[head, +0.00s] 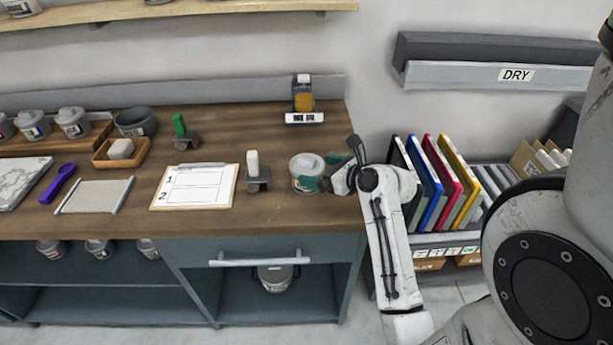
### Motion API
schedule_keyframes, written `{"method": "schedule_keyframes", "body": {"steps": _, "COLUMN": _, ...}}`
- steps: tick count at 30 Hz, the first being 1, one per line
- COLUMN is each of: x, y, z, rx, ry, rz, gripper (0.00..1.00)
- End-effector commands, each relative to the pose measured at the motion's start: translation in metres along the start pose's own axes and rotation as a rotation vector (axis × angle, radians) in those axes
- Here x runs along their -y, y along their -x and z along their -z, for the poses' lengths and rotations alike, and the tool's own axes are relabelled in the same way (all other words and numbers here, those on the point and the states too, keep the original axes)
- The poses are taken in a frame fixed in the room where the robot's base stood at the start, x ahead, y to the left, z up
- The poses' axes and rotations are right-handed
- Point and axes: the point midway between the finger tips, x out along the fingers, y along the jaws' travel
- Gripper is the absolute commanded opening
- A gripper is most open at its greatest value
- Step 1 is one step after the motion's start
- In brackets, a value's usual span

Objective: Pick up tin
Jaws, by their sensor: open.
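A round grey tin (306,164) with a pale lid and teal marks on its side stands on the wooden counter (262,216), near its right end. My gripper (322,180) is at the tin's right side, with its teal fingertips close to the tin. The gripper is open. Whether the fingers touch the tin or reach around it, I cannot tell from this angle. Part of the tin's right side is hidden by the fingers.
A white block on a grey stand (256,178) is just left of the tin. A clipboard (194,188) lies further left. A jar with amber contents (302,102) stands behind. Coloured binders (430,188) fill a rack on the right. Other tins (73,123) stand at the far left.

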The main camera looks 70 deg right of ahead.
Motion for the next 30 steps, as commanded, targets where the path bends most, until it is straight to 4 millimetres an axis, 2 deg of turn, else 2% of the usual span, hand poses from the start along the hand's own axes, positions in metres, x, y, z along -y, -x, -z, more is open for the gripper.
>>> {"method": "schedule_keyframes", "body": {"steps": 12, "x": -0.003, "y": -0.049, "z": 0.002, "rx": -0.002, "ry": 0.002, "rz": -0.001, "gripper": 1.00}}
{"method": "schedule_keyframes", "body": {"steps": 20, "x": -0.003, "y": -0.052, "z": 0.002, "rx": -0.002, "ry": 0.002, "rz": -0.001, "gripper": 1.00}}
{"method": "schedule_keyframes", "body": {"steps": 30, "x": -0.003, "y": -0.052, "z": 0.002, "rx": -0.002, "ry": 0.002, "rz": -0.001, "gripper": 0.69}}
